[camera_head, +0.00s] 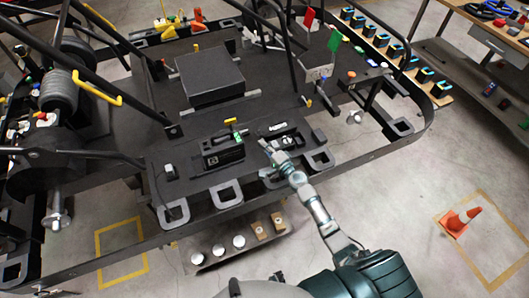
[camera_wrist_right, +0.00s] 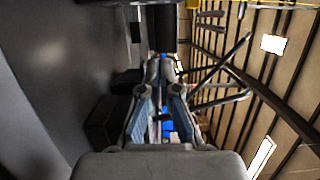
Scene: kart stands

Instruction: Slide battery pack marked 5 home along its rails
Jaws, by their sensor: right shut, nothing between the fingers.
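On the dark kart tray, two small black packs lie side by side in the head view. The left pack (camera_head: 222,157) has a small white mark and a green piece at its far end. The right pack (camera_head: 288,139) has white marking near its far side. The marks are too small to read, so I cannot tell which is number 5. My right gripper (camera_head: 267,147) is shut and empty, at the near left side of the right pack; contact is unclear. Its closed fingers show in the wrist view (camera_wrist_right: 160,72), with dark blocks (camera_wrist_right: 105,124) beside them. My left gripper is not in view.
A large flat black box (camera_head: 210,76) sits further back between light strips. Black tube rails surround the tray. Grey loop handles (camera_head: 227,194) line its near edge. Silver-topped cylinders (camera_head: 218,249) stand below.

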